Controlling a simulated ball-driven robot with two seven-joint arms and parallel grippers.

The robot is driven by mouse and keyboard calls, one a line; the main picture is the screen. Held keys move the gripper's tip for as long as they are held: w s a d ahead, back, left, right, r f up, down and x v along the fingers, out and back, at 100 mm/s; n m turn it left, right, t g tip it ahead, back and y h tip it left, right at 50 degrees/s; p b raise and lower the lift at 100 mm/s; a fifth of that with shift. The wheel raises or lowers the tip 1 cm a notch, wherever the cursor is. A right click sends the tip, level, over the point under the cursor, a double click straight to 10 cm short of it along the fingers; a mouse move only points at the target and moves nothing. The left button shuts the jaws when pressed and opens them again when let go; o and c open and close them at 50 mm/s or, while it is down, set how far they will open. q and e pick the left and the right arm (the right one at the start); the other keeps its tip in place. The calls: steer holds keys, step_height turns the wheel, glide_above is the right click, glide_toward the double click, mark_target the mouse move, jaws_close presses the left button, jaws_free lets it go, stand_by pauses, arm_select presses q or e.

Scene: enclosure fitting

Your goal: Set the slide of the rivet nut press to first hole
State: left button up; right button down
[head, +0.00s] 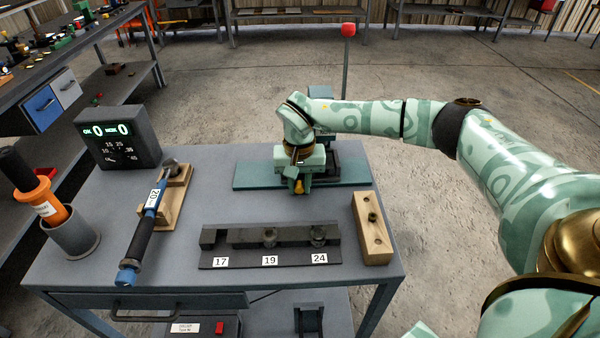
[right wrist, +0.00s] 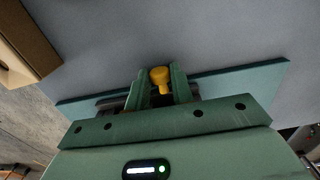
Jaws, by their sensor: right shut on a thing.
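The rivet nut press stands at the table's back edge on a teal base plate (head: 250,177). Its dark body (head: 351,166) is partly hidden behind my right arm, and a lever with a red ball (head: 348,30) rises behind. My right gripper (head: 298,183) points down in front of the press. My left gripper is not in view.
A dark rack (head: 285,256) labelled 17, 19 and 24 lies in front. A wooden block (head: 372,228) is at right. A blue-handled torque wrench (head: 145,228) rests at left, near a display box (head: 117,136) and a grey cup (head: 76,240) with an orange tool.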

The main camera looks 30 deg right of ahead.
steer(key=shift+d+r, duration=0.1)
steer(key=shift+r, duration=0.15)
steer(key=shift+f, duration=0.2)
steer(key=c, duration=1.3)
jaws_free()
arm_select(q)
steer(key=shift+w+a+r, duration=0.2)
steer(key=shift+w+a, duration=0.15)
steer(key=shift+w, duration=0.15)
arm_select(e)
steer(key=shift+o, duration=0.2)
steer(key=shift+r, duration=0.25)
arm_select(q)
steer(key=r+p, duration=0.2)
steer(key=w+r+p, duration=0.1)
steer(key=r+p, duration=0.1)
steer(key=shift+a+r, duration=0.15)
arm_select(e)
step_height(320, 180, up, 16)
